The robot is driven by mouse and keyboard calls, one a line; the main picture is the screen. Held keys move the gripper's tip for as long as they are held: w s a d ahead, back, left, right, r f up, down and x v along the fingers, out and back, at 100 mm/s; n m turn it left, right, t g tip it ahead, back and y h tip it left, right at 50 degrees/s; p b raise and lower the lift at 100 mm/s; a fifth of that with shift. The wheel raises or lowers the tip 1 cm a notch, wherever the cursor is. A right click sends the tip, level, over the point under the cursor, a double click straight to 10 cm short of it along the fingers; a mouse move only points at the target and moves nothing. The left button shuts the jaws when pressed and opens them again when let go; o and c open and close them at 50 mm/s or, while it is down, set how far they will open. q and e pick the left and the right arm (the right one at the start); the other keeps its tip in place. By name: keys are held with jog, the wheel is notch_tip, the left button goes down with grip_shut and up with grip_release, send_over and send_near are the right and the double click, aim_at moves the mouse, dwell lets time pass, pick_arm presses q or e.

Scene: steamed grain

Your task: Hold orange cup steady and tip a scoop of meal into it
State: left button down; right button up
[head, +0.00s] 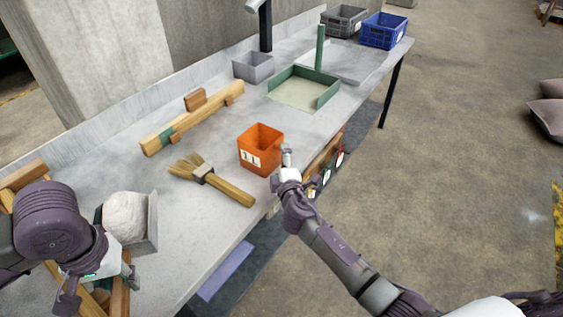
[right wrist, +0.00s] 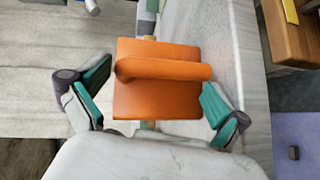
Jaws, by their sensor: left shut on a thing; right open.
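The orange cup (head: 254,158), square with a pale label, stands upright on the bench near its front edge. In the right wrist view, the cup (right wrist: 150,102) and its thick handle (right wrist: 165,69) lie between the teal finger pads of my right gripper (right wrist: 157,80). These fingers are open, with gaps on both sides. In the head view, my right gripper (head: 284,166) is at the cup's right side. My left gripper (head: 122,277), at the lower left, is shut on the scoop, its handle mostly hidden. The grey metal scoop (head: 153,220) carries a heaped pale mound of meal (head: 128,214).
A wooden brush (head: 212,180) lies between scoop and cup. A wooden beam (head: 192,119) lies behind it. A green-rimmed tray (head: 330,93), a grey box (head: 253,66) and blue (head: 383,32) and grey crates (head: 344,21) stand farther back.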

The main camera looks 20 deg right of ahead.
jog(key=shift+c, duration=0.3)
jog(key=c, duration=0.9)
jog(key=shift+s, duration=0.2)
jog(key=shift+c, duration=0.8)
jog(key=shift+s+f, duration=0.1)
jog(key=shift+f, duration=0.1)
jog(key=o, duration=0.9)
jog(key=shift+c, duration=0.2)
jog(key=shift+o, duration=1.3)
jog(key=shift+d+f, duration=0.1)
jog(key=shift+w, duration=0.25)
jog(key=shift+r, duration=0.2)
